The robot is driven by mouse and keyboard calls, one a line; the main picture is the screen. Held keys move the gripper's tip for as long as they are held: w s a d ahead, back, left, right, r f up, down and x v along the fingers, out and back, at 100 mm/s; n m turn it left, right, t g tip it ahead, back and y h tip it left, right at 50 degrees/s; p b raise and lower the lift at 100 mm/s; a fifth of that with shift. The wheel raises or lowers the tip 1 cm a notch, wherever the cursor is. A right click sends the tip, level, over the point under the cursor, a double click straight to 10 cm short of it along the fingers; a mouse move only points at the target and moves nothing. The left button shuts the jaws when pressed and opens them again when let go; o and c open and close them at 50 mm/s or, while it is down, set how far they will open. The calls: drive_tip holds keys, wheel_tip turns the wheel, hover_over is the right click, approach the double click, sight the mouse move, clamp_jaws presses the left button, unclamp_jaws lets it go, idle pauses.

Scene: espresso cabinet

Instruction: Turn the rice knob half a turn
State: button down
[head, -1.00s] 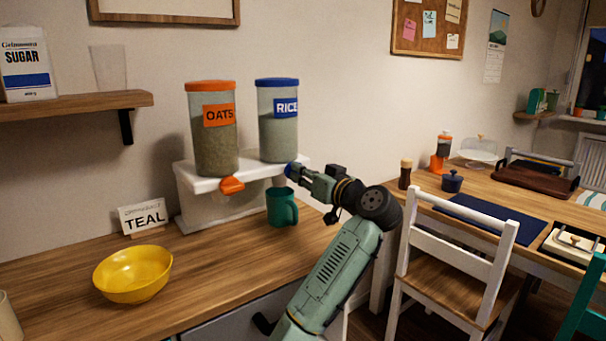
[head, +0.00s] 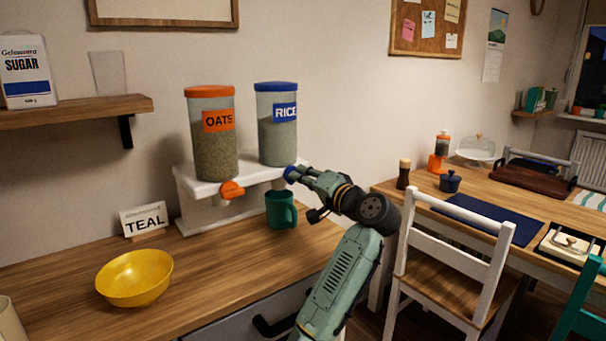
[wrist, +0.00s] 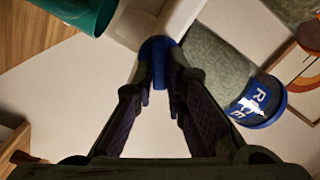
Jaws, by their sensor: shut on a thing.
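The rice dispenser (head: 277,137) is a clear canister with a blue lid and a blue RICE label, on a white stand (head: 196,194). Its blue knob (head: 291,175) faces out below the canister, and my gripper (head: 297,176) is shut on it. In the wrist view the blue knob (wrist: 158,47) sits between my fingertips (wrist: 160,75), partly hidden by them. The canister also shows at the right of the wrist view (wrist: 222,62). A teal mug (head: 280,209) stands on the counter below the knob.
The oats dispenser (head: 211,145) with an orange knob (head: 231,190) stands to the left. A yellow bowl (head: 135,277) and a TEAL card (head: 144,220) are on the wooden counter (head: 215,270). A white chair (head: 452,260) stands right of my arm.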

drive_tip(key=m+p, duration=0.2)
drive_tip(key=m, duration=0.3)
drive_tip(key=shift+f+m+p, duration=0.15)
drive_tip(key=shift+m+p, duration=0.25)
idle(0.4)
drive_tip(key=c, duration=1.6)
unclamp_jaws()
drive_tip(key=v, duration=1.2)
